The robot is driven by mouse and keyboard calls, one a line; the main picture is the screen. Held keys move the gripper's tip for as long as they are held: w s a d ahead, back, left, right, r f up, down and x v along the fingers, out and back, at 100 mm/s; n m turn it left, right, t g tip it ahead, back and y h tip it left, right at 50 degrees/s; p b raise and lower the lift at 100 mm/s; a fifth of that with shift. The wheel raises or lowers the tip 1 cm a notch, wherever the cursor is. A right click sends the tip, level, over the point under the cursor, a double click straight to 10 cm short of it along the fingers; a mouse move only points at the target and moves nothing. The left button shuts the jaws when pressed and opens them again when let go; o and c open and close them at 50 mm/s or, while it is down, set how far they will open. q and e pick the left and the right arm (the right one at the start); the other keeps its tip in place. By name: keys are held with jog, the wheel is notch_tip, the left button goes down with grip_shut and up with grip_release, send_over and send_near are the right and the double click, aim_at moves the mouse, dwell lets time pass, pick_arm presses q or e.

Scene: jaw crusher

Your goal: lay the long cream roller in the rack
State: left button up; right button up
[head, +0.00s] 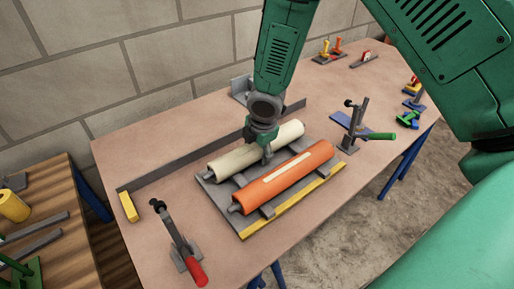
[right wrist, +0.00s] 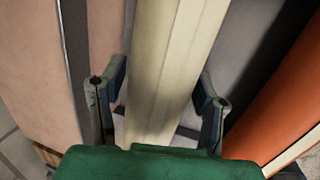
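The long cream roller (head: 285,135) lies lengthwise over the back part of the grey rack (head: 222,195), parallel to the orange roller (head: 290,178). Whether it rests fully on the rack's cross bars I cannot tell. My right gripper (head: 263,150) is pointed down at the roller's middle. In the right wrist view, its fingers (right wrist: 162,88) stand on either side of the cream roller (right wrist: 165,60), with narrow gaps between fingers and roller. The orange roller (right wrist: 285,105) shows at the right there. My left gripper is not in view.
A long grey bar (head: 170,168) runs behind the rack. A red-handled clamp (head: 180,240) stands front left, a green-handled clamp (head: 355,130) to the right. A yellow strip (head: 295,201) edges the rack's front. A wooden side table (head: 60,225) is at the left.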

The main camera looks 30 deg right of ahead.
aim_at(261, 157)
jog(key=shift+o, duration=0.3)
jog(key=shift+s, duration=0.1)
jog(key=shift+r, duration=0.25)
jog(key=v, duration=1.1)
jog(key=shift+r, duration=0.25)
jog(key=shift+r, duration=0.1)
